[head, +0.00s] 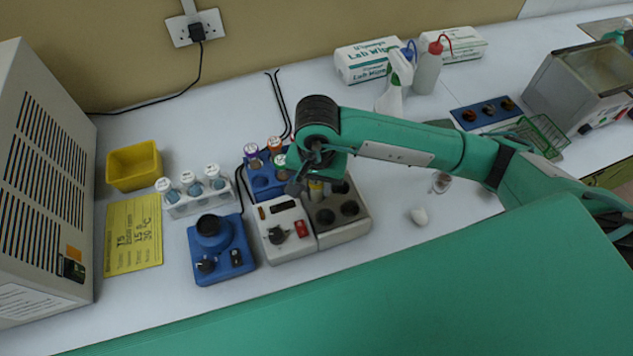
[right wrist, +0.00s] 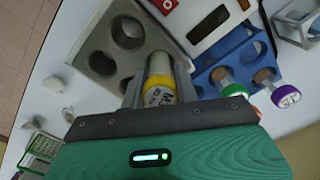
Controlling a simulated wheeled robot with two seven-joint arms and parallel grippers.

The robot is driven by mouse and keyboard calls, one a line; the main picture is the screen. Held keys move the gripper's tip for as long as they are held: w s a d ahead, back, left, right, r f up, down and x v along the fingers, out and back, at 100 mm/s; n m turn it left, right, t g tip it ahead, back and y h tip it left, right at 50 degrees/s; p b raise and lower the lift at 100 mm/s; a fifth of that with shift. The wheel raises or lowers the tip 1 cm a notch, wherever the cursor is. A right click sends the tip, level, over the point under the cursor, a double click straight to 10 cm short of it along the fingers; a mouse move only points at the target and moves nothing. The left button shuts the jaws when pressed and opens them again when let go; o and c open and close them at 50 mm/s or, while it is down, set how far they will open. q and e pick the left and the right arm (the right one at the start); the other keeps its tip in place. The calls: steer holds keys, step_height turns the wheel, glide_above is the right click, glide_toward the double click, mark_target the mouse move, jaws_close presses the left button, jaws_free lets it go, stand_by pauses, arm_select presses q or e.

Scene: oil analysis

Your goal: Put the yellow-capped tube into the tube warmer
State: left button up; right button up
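The tube warmer (head: 345,228) is a grey and white block with round wells, standing at the middle of the bench. It also shows in the right wrist view (right wrist: 88,52). The yellow-capped tube (right wrist: 160,93) is upright between the fingers of my right gripper (right wrist: 160,90), at the warmer's back-left well. Its yellow part shows below the gripper in the head view (head: 316,188). The fingers lie close on both sides of the cap. I cannot tell how deep the tube's lower end sits in the well. My left gripper is not in view.
A blue rack (head: 262,184) with capped tubes stands close behind the warmer. A blue mixer (head: 222,262) and a white rack (head: 197,202) with several white-capped tubes are to the left. A small white object (head: 419,216) lies to the right, with free bench around it.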

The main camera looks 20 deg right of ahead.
steer(key=o, duration=0.5)
steer(key=shift+c, duration=0.2)
step_height(320, 180, up, 14)
steer(key=b, duration=0.3)
steer(key=shift+s+f, duration=0.1)
steer(key=shift+f, duration=0.05)
